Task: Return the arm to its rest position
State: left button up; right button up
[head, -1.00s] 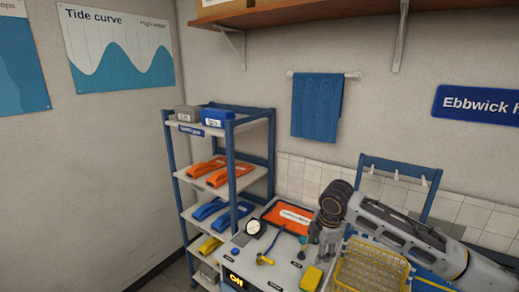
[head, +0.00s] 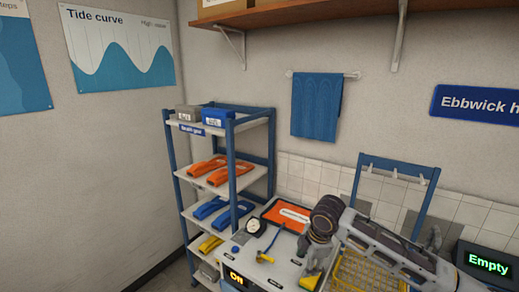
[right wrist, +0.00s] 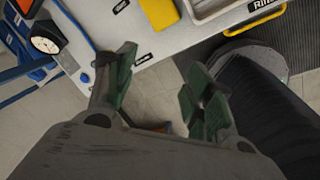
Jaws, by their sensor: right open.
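My right arm comes in from the right in the head view, with its wrist bent down over the bench. My right gripper (head: 312,264) hangs in front of the yellow block and partly covers it. In the right wrist view the right gripper (right wrist: 163,90) is open, with its green-padded fingers apart and nothing between them. Floor shows beyond the fingers, near the edge of the white bench (right wrist: 215,22). My left gripper is in neither view.
A blue shelf rack (head: 231,165) stands left. An "Empty" display (head: 487,265) is at right.

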jog(key=shift+s+a+f+m+t+y, duration=0.3)
jog(key=shift+s+a+f+m+y, duration=0.3)
jog(key=shift+s+a+f+m, duration=2)
jog(key=shift+s+a+f+m+t+y, duration=0.5)
jog(key=shift+s+f+m, duration=1.05)
jog(key=shift+s, duration=2.4)
jog(key=s+d+f+m+h, duration=0.3)
jog(key=s+d+f+m, duration=0.2)
jog(key=s+d+m, duration=0.65)
jog(key=s+d+f+n+g, duration=0.1)
jog(key=s+f, duration=0.1)
jog(key=f, duration=1.5)
jog(key=s+d+f+n+g, duration=0.1)
jog(key=f, duration=1.6)
jog(key=s+d+f, duration=0.2)
jog(key=s+f, duration=0.8)
jog(key=s, duration=0.1)
jog(key=s+d+f+g, duration=0.1)
jog(key=s+d+f, duration=0.1)
jog(key=s+f, duration=0.7)
jog(key=shift+s+f+b, duration=0.3)
jog(key=shift+s+f, duration=0.05)
jog(key=shift+s, duration=0.75)
